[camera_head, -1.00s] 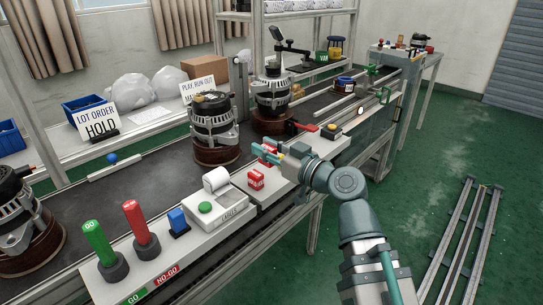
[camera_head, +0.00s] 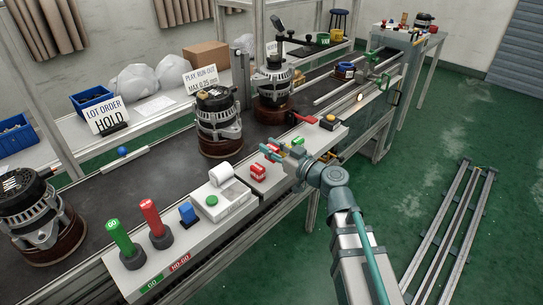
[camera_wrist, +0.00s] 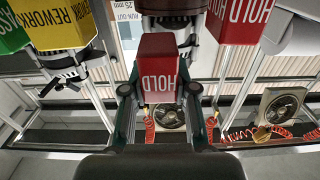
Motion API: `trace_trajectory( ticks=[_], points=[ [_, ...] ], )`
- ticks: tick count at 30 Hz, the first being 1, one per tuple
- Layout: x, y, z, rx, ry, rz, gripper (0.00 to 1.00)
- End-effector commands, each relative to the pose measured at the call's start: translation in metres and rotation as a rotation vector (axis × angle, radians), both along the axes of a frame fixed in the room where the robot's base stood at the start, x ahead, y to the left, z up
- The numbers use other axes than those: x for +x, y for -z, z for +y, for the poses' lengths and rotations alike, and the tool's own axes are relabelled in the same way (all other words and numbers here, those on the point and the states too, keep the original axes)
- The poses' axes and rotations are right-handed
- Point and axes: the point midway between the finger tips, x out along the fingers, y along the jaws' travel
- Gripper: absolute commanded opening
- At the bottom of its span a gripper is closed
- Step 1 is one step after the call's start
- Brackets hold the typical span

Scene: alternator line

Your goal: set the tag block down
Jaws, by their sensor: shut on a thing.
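My gripper (camera_wrist: 160,100) is shut on a red tag block (camera_wrist: 160,68) marked HOLD, which sits between its two fingers in the wrist view. In the head view my gripper (camera_head: 271,152) is over the white ledge (camera_head: 290,168) along the conveyor's front. The held block is mostly hidden there by the fingers. A second red block (camera_head: 258,173) stands on the ledge just in front of the fingers. Another red HOLD block (camera_wrist: 242,20) shows at upper right in the wrist view. I cannot tell whether the held block touches the ledge.
Yellow REWORK (camera_wrist: 62,24) and green blocks (camera_wrist: 12,35) show at left in the wrist view. Alternators (camera_head: 219,122) sit behind on the conveyor.

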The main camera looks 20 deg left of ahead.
Motion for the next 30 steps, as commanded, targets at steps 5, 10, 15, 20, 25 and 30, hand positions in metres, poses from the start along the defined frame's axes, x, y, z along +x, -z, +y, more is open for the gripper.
trace_trajectory(
  ticks=[5, 10, 15, 20, 25, 30],
  points=[
    [0.007, 0.009, 0.002, 0.001, 0.0, 0.002, 0.0],
    [0.011, 0.03, 0.002, 0.0, -0.001, 0.003, 0.0],
    [0.011, 0.043, 0.002, 0.001, 0.0, 0.002, 0.0],
    [0.011, 0.044, 0.002, 0.0, 0.0, 0.0, 0.0],
    [0.011, 0.045, 0.002, 0.0, 0.0, 0.0, 0.0],
    [0.011, 0.047, 0.002, 0.001, 0.0, 0.0, 0.0]
  ],
)
